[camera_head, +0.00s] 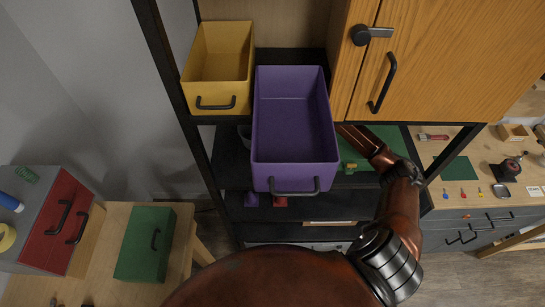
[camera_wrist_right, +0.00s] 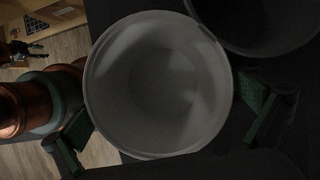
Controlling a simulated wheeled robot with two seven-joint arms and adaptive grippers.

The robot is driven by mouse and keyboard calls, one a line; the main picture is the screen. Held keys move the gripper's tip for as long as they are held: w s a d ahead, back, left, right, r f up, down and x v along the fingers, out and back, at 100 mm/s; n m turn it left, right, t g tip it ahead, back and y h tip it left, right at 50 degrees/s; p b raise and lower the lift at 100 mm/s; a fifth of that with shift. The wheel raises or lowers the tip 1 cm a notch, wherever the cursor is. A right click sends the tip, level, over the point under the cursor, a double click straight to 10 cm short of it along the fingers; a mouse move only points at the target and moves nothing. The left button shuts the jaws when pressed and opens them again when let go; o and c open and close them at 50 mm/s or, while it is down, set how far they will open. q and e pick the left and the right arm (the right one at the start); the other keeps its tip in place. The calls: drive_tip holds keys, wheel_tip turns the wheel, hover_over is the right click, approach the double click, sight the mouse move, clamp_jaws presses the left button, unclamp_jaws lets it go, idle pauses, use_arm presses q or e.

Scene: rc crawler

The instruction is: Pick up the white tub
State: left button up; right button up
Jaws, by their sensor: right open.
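The white tub (camera_wrist_right: 160,85) fills the middle of the right wrist view, seen from above with its round open mouth toward the camera. It looks empty. My right gripper (camera_wrist_right: 166,112) is open, with one green-padded finger on the left of the tub and the other on its right. I cannot tell whether either finger touches it. In the head view my right arm reaches in under the purple drawer, which hides the gripper and most of that shelf. My left gripper is not in view.
A dark round tub (camera_wrist_right: 255,22) stands close to the white tub at the upper right. The open purple drawer (camera_head: 293,150) and yellow drawer (camera_head: 219,97) stick out above the dark shelves (camera_head: 230,165). A wooden cabinet (camera_head: 455,60) is at the upper right.

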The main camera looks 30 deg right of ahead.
drive_tip(key=shift+a+f, duration=0.1)
drive_tip(key=shift+f, duration=0.5)
drive_tip(key=shift+c, duration=0.4)
drive_tip(key=c, duration=0.9)
drive_tip(key=shift+c, duration=0.6)
drive_tip(key=shift+r, duration=0.35)
drive_tip(key=s+a+b, duration=0.1)
drive_tip(key=s+a, duration=0.3)
drive_tip(key=s, duration=0.3)
drive_tip(key=s+a+b, duration=0.1)
drive_tip(key=s+a, duration=0.4)
drive_tip(key=s, duration=0.3)
drive_tip(key=shift+s+a+r+b, duration=0.15)
drive_tip(key=shift+s+r+b, duration=0.05)
drive_tip(key=shift+r+b, duration=0.2)
